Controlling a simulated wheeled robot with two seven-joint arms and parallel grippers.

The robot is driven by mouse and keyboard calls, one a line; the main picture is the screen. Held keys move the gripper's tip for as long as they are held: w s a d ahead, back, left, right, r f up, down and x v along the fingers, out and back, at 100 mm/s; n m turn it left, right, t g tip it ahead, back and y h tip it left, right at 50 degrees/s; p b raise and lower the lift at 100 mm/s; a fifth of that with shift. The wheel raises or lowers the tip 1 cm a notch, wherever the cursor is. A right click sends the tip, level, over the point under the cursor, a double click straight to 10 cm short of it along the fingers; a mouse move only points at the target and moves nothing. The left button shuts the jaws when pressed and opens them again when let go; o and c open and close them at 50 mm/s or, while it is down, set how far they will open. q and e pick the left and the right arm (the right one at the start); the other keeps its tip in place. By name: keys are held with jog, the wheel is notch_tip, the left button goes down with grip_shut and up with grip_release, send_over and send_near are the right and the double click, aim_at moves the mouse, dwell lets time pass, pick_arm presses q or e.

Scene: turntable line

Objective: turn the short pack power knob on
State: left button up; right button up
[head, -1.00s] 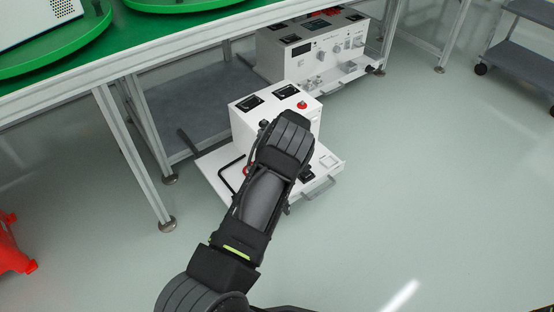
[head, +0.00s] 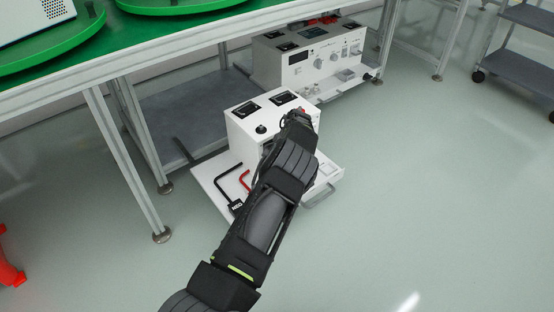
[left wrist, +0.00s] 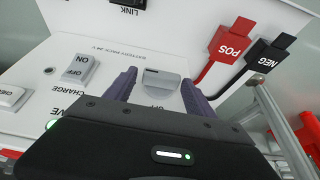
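The short pack is a white box (head: 242,128) on a pulled-out white tray in the head view, partly covered by my left arm. In the left wrist view its front panel (left wrist: 110,50) carries the text "BATTERY PACK 24 V". A grey knob (left wrist: 162,82) sits on this panel, with an OFF label partly visible near it. My left gripper (left wrist: 159,82) has its two purple fingers apart, one on each side of the knob. Gaps show between the fingers and the knob; contact cannot be made out. The fingers are hidden in the head view. My right gripper is not in view.
A charge switch (left wrist: 80,70) and another switch (left wrist: 12,96) lie left of the knob. Red POS (left wrist: 231,40) and black NEG (left wrist: 265,57) plugs with cables lie right. A larger white unit (head: 310,60) stands behind.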

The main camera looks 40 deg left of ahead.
pick_arm(q)
jog(key=shift+o, duration=0.7)
jog(key=p+v, duration=0.3)
jog(key=v, duration=0.4)
jog(key=shift+r, duration=0.35)
jog(key=shift+s+d, duration=0.1)
jog(key=shift+d, duration=0.05)
